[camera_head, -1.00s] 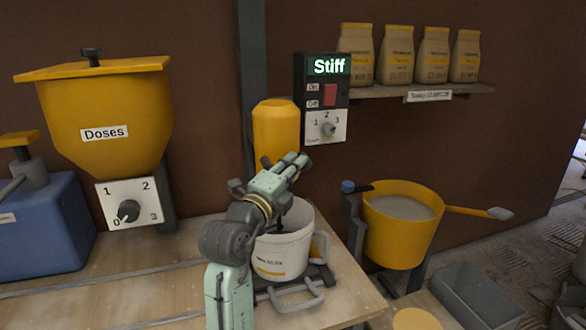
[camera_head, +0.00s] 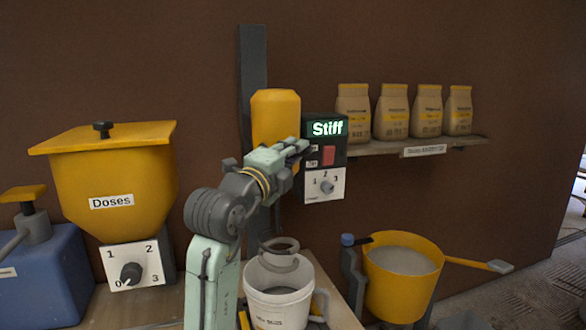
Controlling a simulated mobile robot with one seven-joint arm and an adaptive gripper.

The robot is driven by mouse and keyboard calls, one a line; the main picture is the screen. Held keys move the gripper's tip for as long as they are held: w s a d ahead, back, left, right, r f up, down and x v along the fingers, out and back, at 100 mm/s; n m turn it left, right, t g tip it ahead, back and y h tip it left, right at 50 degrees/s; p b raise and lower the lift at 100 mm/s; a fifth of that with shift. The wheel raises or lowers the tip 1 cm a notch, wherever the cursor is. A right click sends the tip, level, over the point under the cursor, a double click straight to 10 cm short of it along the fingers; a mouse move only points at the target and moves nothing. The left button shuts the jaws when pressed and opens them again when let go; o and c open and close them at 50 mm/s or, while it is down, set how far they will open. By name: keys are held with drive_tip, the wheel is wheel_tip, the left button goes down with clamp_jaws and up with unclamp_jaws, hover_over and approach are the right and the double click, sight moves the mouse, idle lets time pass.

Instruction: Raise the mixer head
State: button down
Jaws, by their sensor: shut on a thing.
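The mixer head (camera_head: 275,112) is a yellow housing on a dark upright post (camera_head: 253,70). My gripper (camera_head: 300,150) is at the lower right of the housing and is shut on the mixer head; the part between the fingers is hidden. A grey ring-shaped mixing tool (camera_head: 279,245) hangs below, partly above the rim of the white bucket (camera_head: 280,312). My gripper and wrist cover the lower part of the housing.
A control box (camera_head: 325,155) reading "Stiff" is close right of my gripper. A shelf (camera_head: 425,150) holds several bags. A yellow hopper (camera_head: 110,180) marked "Doses" stands left, a yellow tub (camera_head: 400,290) right.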

drive_tip(key=shift+a+r, duration=0.1)
drive_tip(key=shift+r, duration=0.3)
drive_tip(key=shift+r, duration=0.1)
drive_tip(key=c, duration=1.5)
unclamp_jaws()
drive_tip(key=shift+f, duration=0.2)
drive_tip(key=v, duration=1.2)
drive_tip(key=shift+r, duration=0.1)
